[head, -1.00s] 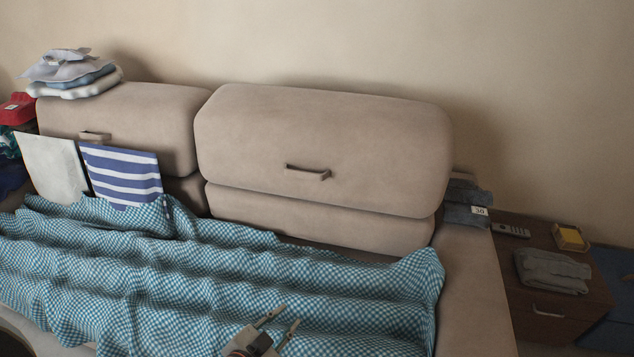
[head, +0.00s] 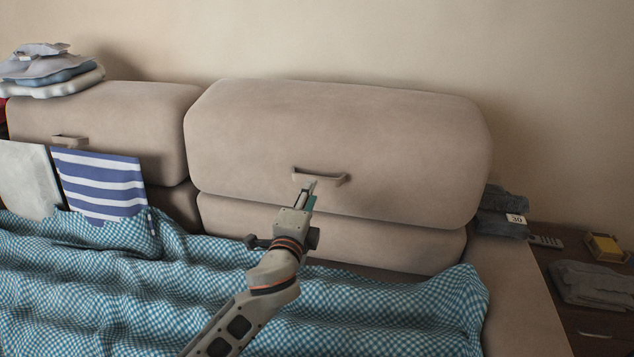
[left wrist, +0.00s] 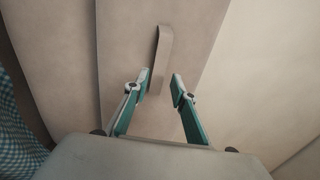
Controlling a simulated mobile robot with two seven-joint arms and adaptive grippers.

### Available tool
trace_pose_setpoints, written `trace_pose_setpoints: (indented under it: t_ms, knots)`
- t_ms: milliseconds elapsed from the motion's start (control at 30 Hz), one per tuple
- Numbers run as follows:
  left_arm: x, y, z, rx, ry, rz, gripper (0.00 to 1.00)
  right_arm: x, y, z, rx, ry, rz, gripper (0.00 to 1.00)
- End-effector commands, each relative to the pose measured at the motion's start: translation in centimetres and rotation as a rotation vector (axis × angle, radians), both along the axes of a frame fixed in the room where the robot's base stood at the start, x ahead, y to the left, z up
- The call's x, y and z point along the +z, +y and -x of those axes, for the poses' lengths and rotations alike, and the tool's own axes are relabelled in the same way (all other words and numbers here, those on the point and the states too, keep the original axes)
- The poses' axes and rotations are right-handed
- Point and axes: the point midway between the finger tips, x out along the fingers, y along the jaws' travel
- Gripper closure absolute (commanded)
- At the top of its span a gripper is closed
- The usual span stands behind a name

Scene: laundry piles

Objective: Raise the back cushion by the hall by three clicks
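Two beige back cushions show in the head view: a large one (head: 400,140) in the middle and another (head: 120,112) at the left. Each has a handle on its front. My left gripper (head: 310,187) is just at the handle (head: 322,178) of the large cushion. In the left wrist view its fingers (left wrist: 160,84) are open, and the near end of the handle (left wrist: 163,50) lies between or just beyond the tips. I cannot tell whether they touch it. My right gripper is not in view.
A blue checked blanket (head: 70,270) covers the seat. A striped cloth (head: 105,185) and a pale cloth (head: 28,180) hang at the left cushion. Folded laundry (head: 50,72) lies on top of it. Dark folded cloths (head: 500,222) lie right of the large cushion, near a side table (head: 560,262).

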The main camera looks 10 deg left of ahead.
Motion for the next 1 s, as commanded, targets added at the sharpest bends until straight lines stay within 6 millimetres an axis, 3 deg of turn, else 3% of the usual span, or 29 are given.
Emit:
trace_pose_setpoints:
  t_ms: [400,867,1000]
  knots:
    - [-0.5,0.0,-5.6,-0.001,0.005,0.002,0.74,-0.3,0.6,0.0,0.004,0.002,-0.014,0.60]
    - [-0.2,0.0,-6.9,-0.001,0.002,0.004,0.74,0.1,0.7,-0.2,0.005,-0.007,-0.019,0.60]
    - [-0.2,0.0,-6.9,-0.001,0.002,0.004,1.00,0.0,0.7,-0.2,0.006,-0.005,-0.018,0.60]
